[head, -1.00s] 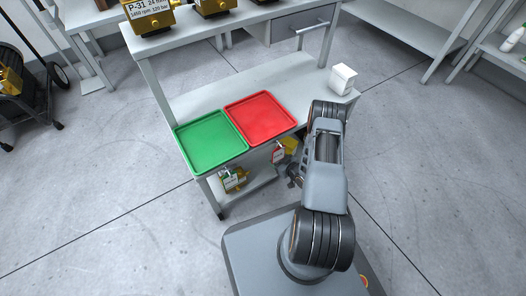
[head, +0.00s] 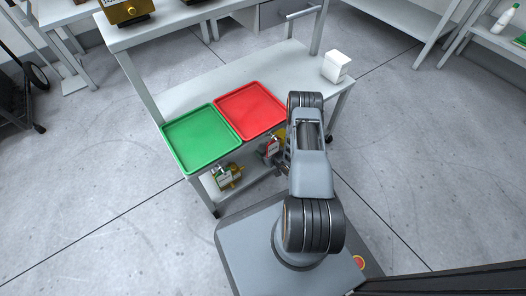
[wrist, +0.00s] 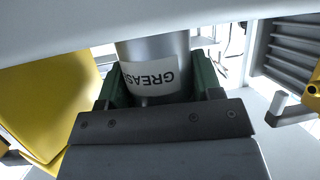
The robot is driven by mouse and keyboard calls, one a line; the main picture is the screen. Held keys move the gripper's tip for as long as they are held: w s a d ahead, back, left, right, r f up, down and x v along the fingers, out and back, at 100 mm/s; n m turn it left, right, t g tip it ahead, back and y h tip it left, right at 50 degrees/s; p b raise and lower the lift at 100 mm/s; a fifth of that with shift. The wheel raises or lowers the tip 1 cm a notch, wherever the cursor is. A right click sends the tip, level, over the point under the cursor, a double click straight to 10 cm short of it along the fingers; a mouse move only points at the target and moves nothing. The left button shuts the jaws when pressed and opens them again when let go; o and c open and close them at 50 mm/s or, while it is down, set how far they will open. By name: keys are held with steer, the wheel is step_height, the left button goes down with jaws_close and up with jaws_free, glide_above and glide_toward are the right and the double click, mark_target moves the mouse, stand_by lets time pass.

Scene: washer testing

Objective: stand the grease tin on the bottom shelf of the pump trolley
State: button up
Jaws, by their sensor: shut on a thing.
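The grease tin (wrist: 152,52) is a grey metal cylinder with a white label reading GREASE, upside down in the wrist view. My gripper (wrist: 160,84) is shut on it, with a dark green finger on each side. The pump trolley (head: 292,62) stands in front of me in the head view. Its bottom shelf (head: 254,184) is partly hidden under the upper shelf and behind my arm. My gripper end is low at the trolley's near side. The tin cannot be made out in the head view. Whether it touches the shelf cannot be told.
A green tray (head: 203,138) and a red tray (head: 250,110) lie on the trolley's upper shelf, with a white box (head: 336,66) at its right. A brass-coloured pump (head: 227,176) sits on the bottom shelf's left. A large yellow surface (wrist: 45,95) is close left of my gripper.

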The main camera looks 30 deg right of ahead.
steer(key=o, duration=1)
steer(key=shift+o, duration=0.2)
